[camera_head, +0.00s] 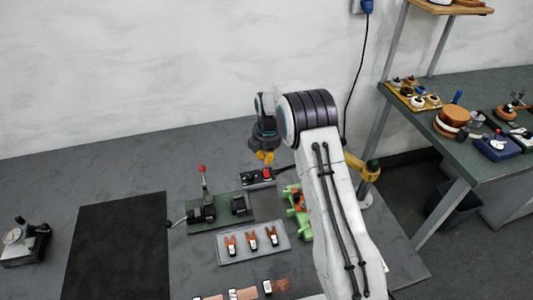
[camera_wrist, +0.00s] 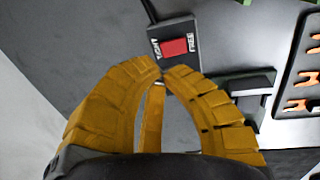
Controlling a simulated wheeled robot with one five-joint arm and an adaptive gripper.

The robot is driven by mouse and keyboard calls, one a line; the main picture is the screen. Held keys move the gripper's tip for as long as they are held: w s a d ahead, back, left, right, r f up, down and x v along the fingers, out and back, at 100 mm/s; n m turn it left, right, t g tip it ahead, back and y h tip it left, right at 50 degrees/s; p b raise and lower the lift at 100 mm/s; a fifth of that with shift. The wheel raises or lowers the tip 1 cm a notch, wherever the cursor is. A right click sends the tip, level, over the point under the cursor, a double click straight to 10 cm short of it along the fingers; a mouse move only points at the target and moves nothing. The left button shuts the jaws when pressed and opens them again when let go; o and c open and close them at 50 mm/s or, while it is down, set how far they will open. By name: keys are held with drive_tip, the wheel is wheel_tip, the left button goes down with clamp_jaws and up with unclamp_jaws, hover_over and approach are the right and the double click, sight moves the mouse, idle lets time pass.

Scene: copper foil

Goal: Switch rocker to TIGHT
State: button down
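A dark switch box (camera_head: 250,180) with a red rocker (camera_head: 267,173) sits on the grey bench at the back, below my gripper. In the wrist view the red rocker (camera_wrist: 174,47) lies between the white words TIGHT on its left and FREE on its right. I cannot tell which side is pressed. My gripper (camera_head: 265,156) points down above the box. In the wrist view the yellow fingertips of my gripper (camera_wrist: 161,75) come together just below the rocker in the picture, with nothing held. Whether they touch the box cannot be told.
A green base (camera_head: 235,222) with a red-knobbed lever stands in front of the box. A grey tray (camera_head: 250,254) holds several orange clips. A green fixture (camera_head: 299,212) is close by on the right. A black mat (camera_head: 115,250) leaves free room at left.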

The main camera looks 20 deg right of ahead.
sight(266, 174)
drive_tip(key=shift+w+f+b, duration=0.25)
drive_tip(key=shift+f+b, duration=0.2)
drive_tip(key=shift+f, duration=0.9)
drive_tip(key=shift+w+f+b, duration=0.2)
drive_tip(key=shift+f+b, duration=0.2)
drive_tip(key=shift+f, duration=0.9)
drive_tip(key=shift+f, duration=0.1)
